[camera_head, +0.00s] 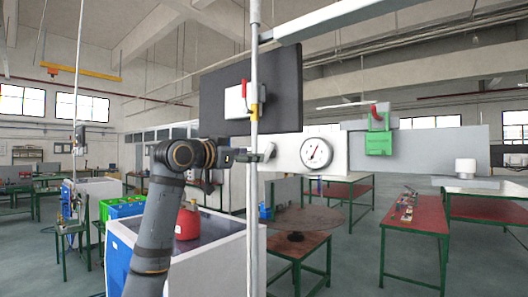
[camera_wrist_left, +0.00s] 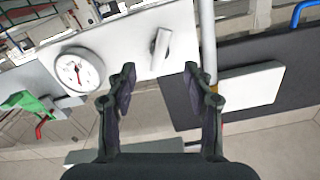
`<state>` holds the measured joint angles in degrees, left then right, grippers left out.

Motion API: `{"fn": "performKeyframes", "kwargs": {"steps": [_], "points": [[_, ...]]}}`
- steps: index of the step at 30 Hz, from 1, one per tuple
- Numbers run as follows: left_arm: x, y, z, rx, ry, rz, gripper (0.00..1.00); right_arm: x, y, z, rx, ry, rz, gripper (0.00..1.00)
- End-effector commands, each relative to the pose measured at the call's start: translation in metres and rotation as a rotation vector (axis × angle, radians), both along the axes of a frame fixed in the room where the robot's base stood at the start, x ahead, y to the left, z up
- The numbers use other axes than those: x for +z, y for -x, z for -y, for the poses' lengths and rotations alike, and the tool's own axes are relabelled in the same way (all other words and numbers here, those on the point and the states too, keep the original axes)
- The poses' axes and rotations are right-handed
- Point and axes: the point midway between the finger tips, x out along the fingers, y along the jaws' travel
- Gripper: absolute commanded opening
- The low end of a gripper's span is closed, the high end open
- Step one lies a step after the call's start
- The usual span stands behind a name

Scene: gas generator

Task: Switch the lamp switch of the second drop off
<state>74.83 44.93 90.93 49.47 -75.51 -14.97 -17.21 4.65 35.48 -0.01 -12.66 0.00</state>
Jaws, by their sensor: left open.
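A grey lever-like switch (camera_head: 268,152) sits on a white panel (camera_head: 338,153), just right of the vertical pole in the head view. In the left wrist view the switch (camera_wrist_left: 160,48) stands out from the panel, tilted slightly from vertical. I cannot tell whether it is the lamp switch of the second drop. My left gripper (camera_head: 242,156) is left of the pole and the switch. In the left wrist view its fingers (camera_wrist_left: 158,72) are apart and empty, with the switch beyond the gap between them, apparently not touched. My right gripper is not in view.
The pole (camera_wrist_left: 208,40) runs close by the right finger. A round gauge (camera_head: 316,153) and a green box (camera_head: 378,143) are right of the switch. A white box (camera_head: 236,100) with a red handle is on the dark panel (camera_head: 286,90). A red-topped table (camera_head: 415,214) stands lower right.

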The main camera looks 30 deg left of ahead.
Motion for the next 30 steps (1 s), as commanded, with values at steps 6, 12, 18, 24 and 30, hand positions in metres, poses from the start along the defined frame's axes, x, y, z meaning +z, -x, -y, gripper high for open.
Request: {"fn": "performKeyframes", "kwargs": {"steps": [6, 12, 18, 24, 30], "points": [[0.006, -0.047, 0.005, -0.002, 0.003, -0.003, 0.52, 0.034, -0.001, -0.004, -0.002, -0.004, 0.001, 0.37], [0.003, -0.07, 0.006, -0.001, 0.001, -0.001, 0.52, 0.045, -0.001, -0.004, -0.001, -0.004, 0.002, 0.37], [0.0, -0.074, 0.006, 0.001, 0.0, 0.0, 0.52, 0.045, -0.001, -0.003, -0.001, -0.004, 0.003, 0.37], [0.0, -0.074, 0.006, 0.001, 0.0, 0.0, 0.4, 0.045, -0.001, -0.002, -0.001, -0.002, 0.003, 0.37], [0.0, -0.073, 0.006, 0.001, 0.0, 0.0, 0.12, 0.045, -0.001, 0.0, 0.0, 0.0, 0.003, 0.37]]}}
